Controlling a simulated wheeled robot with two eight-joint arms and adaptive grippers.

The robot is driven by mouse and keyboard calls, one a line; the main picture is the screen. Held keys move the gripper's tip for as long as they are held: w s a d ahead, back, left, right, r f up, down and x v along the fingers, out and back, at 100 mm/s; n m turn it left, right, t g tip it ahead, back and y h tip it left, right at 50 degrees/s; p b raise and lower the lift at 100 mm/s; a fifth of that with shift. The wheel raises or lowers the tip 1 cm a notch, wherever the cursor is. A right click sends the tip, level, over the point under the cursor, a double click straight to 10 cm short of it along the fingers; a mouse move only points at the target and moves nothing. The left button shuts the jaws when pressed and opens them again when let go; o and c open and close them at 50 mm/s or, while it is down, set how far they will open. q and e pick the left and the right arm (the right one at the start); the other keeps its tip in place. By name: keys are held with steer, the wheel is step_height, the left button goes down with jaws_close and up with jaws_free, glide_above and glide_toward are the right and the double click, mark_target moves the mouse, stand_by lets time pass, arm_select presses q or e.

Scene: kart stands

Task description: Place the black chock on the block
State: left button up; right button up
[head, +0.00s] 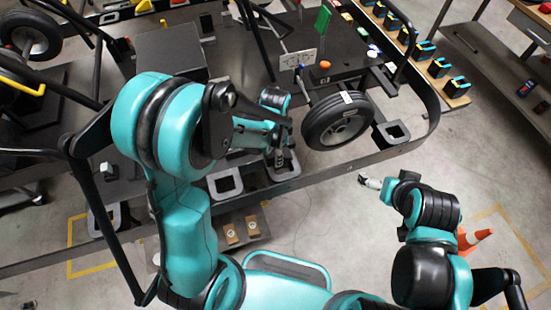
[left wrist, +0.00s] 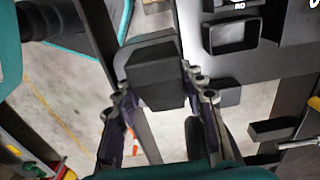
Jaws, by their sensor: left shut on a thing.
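My left gripper (head: 279,155) is over the front edge of the dark kart stand, shut on a dark thing that is mostly hidden in the head view. In the left wrist view, the black chock (left wrist: 152,72), a faceted piece, sits between the two fingers of the left gripper (left wrist: 157,98). Grey floor shows around and below it. My right gripper (head: 370,182) is away from the stand over open floor, small in view; its jaws are unclear. I cannot tell which of the dark pieces is the block.
Black open frames (head: 225,183) stick out along the stand's front edge. A black wheel (head: 338,120) stands to the right of my left gripper. Brown boxes (head: 231,233) lie below. An orange cone (head: 473,240) stands at lower right. Floor between stand and right arm is clear.

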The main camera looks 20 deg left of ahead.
arm_select(q)
steer(key=shift+f+b, duration=0.35)
steer(key=shift+f, duration=1.15)
steer(key=shift+f, duration=0.1)
steer(key=o, duration=0.8)
steer(key=shift+f, duration=0.1)
steer(key=o, duration=0.4)
steer(key=shift+r, duration=0.2)
